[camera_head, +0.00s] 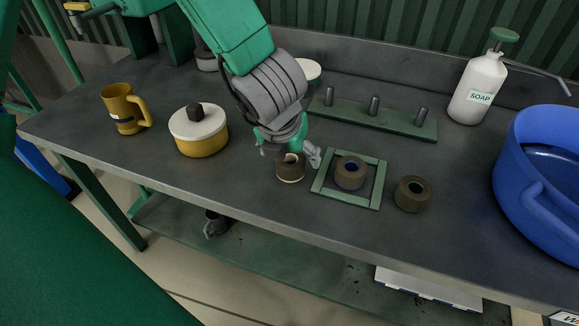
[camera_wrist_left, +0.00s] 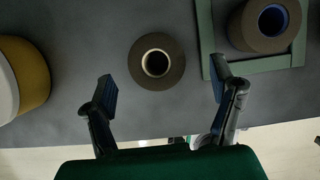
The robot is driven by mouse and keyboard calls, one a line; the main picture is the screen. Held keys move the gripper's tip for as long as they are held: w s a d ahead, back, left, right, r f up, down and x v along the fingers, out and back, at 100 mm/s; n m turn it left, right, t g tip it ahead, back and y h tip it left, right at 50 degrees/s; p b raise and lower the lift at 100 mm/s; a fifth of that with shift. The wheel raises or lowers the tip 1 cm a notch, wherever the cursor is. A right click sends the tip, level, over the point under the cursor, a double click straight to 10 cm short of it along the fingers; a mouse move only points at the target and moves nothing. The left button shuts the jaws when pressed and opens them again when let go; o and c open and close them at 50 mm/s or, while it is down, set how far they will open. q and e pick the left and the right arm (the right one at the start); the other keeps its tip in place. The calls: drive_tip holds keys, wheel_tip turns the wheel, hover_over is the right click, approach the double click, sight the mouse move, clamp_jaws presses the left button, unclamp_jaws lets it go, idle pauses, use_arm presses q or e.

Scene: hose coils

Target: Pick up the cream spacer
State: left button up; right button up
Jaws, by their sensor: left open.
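The cream spacer is a brown ring with a cream-lined hole (camera_head: 290,172), lying flat on the grey bench left of a green square frame. In the left wrist view the cream-lined ring (camera_wrist_left: 157,84) lies beyond and between the fingertips. My left gripper (camera_head: 288,150) is open, pointing down just above the ring and partly covering its far side in the head view. Its two fingers (camera_wrist_left: 164,88) are spread wide and empty in the wrist view. I cannot tell how large the height gap is. My right gripper is not in view.
A blue-lined ring (camera_head: 351,181) sits inside the green frame (camera_head: 345,202); a green-lined ring (camera_head: 411,202) lies right of it. A pegged green rack (camera_head: 395,122) is behind. A yellow pot (camera_head: 203,143) and mug (camera_head: 122,116) stand left, soap (camera_head: 478,90) and a blue basin (camera_head: 515,185) right.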

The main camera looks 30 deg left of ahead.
sight(292, 161)
use_arm(q)
drive_tip(key=b+x, duration=0.1)
drive_tip(key=x, duration=0.3)
drive_tip(key=shift+w+a+f, duration=0.15)
drive_tip(key=shift+w+f, duration=0.1)
drive_tip(key=shift+f, duration=0.1)
drive_tip(key=shift+a, duration=0.25)
drive_tip(key=c, duration=1.2)
drive_tip(key=shift+c, duration=0.9)
drive_tip(key=shift+d+r, duration=0.1)
drive_tip(key=shift+d, duration=0.1)
